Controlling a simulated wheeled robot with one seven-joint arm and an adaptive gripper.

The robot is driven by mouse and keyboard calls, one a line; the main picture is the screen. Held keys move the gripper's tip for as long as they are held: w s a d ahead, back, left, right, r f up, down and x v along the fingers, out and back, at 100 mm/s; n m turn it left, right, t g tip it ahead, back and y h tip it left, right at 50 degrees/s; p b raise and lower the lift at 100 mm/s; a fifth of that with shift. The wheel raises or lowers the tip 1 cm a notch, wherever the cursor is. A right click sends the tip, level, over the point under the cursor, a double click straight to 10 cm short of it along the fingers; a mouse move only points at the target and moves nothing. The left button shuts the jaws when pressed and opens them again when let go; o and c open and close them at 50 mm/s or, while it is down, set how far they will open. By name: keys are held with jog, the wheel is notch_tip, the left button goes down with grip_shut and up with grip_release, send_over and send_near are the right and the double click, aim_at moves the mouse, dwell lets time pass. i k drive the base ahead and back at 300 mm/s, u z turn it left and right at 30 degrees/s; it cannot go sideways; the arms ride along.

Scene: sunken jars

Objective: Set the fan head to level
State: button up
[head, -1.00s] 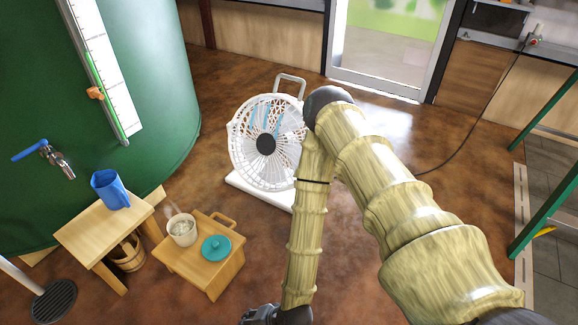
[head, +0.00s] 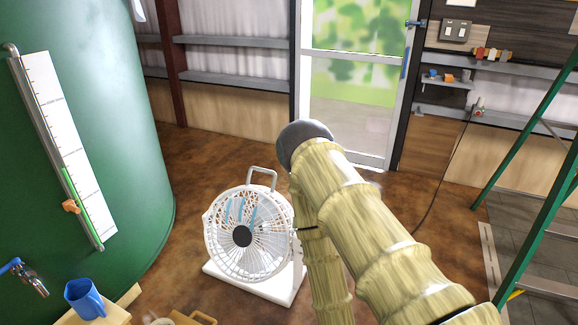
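The white fan (head: 250,235) stands on the brown floor in the middle of the head view. Its round caged head has a dark hub and faces toward me, seemingly tilted somewhat upward; the exact angle is hard to tell. A handle loop (head: 262,178) rises behind the head, and a flat white base (head: 285,284) lies on the floor. My arm crosses in front of the fan's right side. My gripper is below the picture's lower edge and out of view.
A green tank (head: 110,130) with a gauge fills the left. A blue jug (head: 84,299) stands on a wooden stool (head: 116,314) at lower left. A green ladder-like frame (head: 535,170) stands at right. A glass door (head: 350,120) is behind. Floor left of the fan is clear.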

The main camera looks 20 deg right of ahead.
aim_at(254, 231)
jog(key=z, duration=0.8)
jog(key=i, duration=1.6)
jog(key=u, duration=0.75)
jog(key=i, duration=0.45)
jog(key=u, duration=0.55)
